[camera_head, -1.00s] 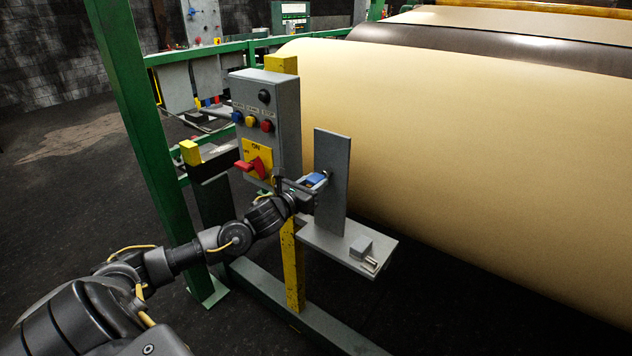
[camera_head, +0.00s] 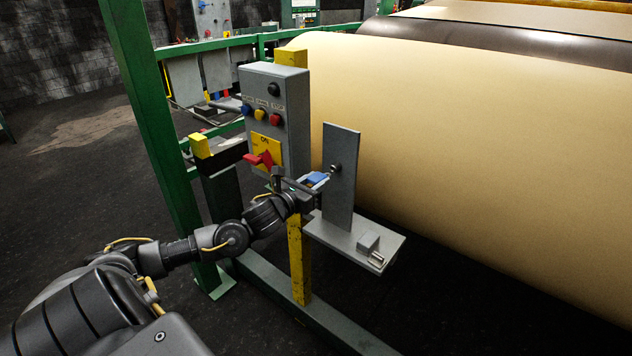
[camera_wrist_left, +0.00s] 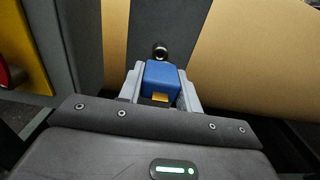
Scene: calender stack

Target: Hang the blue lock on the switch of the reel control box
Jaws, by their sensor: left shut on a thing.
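The blue lock (camera_head: 316,179) is held between the fingers of my left gripper (camera_head: 314,184), in front of the upright grey plate. In the left wrist view the blue lock (camera_wrist_left: 160,80) sits between the two grey fingers of the gripper (camera_wrist_left: 160,92). The reel control box (camera_head: 274,112) stands left of the gripper. Its red switch (camera_head: 263,159) sits on a yellow plate below blue, yellow and red buttons. My right gripper is not in view.
The upright grey plate (camera_head: 341,165) rises from a small shelf (camera_head: 330,233) that holds a grey padlock (camera_head: 369,244). A green post (camera_head: 150,120) stands left of the box. A large tan roll (camera_head: 480,130) fills the right behind the plate.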

